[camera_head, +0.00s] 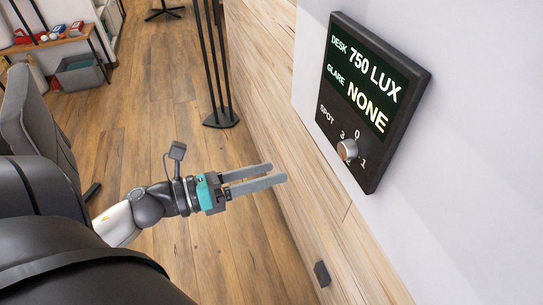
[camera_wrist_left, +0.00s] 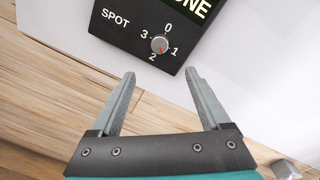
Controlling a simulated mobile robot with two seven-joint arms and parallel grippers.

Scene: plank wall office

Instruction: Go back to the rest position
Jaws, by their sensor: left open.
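My left gripper (camera_head: 281,174) comes in from the left in the head view, pointing right toward the plank wall. It is open and empty. In the left wrist view its two fingers (camera_wrist_left: 163,82) are apart, with the wall panel beyond them. The black panel (camera_head: 377,159) is on the white wall, with a screen reading "DESK 750 LUX" and "GLARE NONE". Its round SPOT knob (camera_head: 347,150) has a scale 0 to 3; the wrist view shows the knob (camera_wrist_left: 159,44) with a red mark towards the lower right. The gripper is apart from the knob. My right gripper is not seen.
A plank ledge (camera_head: 262,100) runs along the wall, with a small dark fitting (camera_head: 322,273) low on it. A black stand (camera_head: 221,118) is on the floor beyond the gripper. A grey chair (camera_head: 38,120) is at left; a shelf with a grey bin (camera_head: 82,75) is behind. Wooden floor is open between.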

